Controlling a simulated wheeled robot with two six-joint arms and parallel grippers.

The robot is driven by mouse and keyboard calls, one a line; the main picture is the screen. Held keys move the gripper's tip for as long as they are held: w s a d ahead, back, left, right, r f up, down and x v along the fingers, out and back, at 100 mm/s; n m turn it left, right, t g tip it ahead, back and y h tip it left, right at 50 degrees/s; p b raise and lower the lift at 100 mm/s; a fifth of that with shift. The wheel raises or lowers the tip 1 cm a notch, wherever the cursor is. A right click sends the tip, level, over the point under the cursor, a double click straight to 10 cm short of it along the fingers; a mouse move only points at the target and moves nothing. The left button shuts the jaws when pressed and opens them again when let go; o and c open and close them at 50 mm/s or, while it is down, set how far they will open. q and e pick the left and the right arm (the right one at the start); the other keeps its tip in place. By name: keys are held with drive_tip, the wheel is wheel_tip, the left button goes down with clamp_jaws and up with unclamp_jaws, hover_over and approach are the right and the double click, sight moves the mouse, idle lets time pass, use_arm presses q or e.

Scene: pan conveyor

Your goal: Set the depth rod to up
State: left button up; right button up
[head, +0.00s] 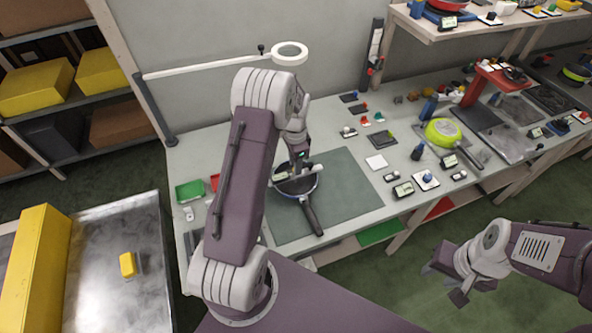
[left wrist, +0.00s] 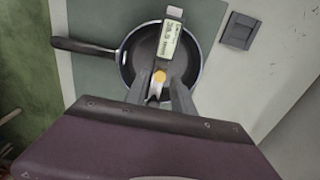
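A dark pan (head: 312,186) with a black handle lies on the grey-green mat; it also shows in the left wrist view (left wrist: 139,57). A pale depth gauge (head: 312,170) with a display (left wrist: 169,40) and a small orange knob (left wrist: 159,76) is over the pan. Its rod is hidden, so I cannot tell whether it is up or down. My left gripper (head: 295,168) is above the pan, its two fingers (left wrist: 161,90) closed around the near part of the gauge beside the knob. My right gripper (head: 446,284) is open and empty, off the bench at the right.
The mat (head: 350,185) is clear around the pan. Small devices and a lime-green pan (head: 443,132) stand to the right on the bench. A ring lamp (head: 290,53) on an arm hangs behind. Green and red trays (head: 190,191) lie at the left.

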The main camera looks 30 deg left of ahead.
use_arm(q)
wheel_tip(320, 180, up, 5)
drive_tip(key=p, duration=0.4)
drive_tip(key=shift+r, duration=0.1)
drive_tip(key=shift+d, duration=0.1)
idle(0.5)
